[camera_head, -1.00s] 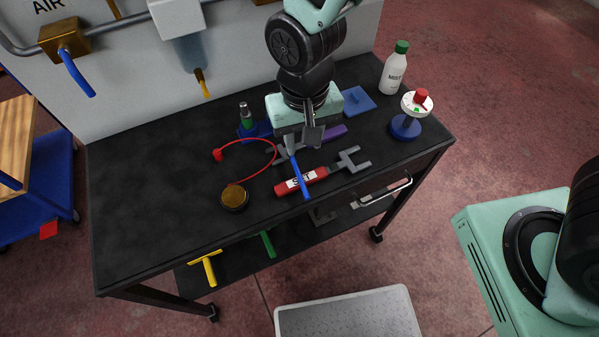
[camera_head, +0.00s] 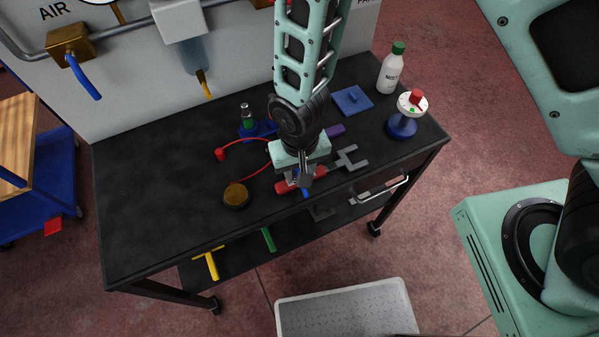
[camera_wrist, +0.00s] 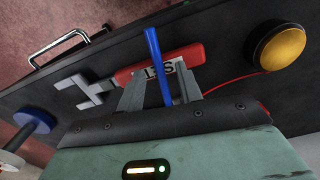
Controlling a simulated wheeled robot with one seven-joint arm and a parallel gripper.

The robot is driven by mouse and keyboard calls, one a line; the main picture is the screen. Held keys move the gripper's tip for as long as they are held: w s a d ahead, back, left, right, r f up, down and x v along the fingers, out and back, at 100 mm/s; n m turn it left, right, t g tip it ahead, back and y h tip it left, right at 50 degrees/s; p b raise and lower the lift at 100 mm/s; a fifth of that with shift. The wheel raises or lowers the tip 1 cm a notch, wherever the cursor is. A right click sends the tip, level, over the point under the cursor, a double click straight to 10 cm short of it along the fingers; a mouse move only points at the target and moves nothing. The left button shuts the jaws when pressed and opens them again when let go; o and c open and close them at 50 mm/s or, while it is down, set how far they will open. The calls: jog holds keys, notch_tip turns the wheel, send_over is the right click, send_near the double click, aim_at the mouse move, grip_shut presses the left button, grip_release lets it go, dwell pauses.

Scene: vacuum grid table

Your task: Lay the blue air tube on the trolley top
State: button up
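A straight blue tube (camera_wrist: 154,50) lies across a red-handled tool (camera_wrist: 187,57) with a white label and a grey forked end. In the head view only a short end of the tube (camera_head: 306,194) shows below my gripper (camera_head: 303,182). In the wrist view my gripper (camera_wrist: 160,84) has its fingers apart, one on each side of the tube, with gaps visible. The tool and tube rest on the black top of a wheeled table (camera_head: 150,190). The tube's other end is hidden by my gripper.
The table's left part is clear.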

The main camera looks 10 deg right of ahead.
grip_shut()
dwell(0.3)
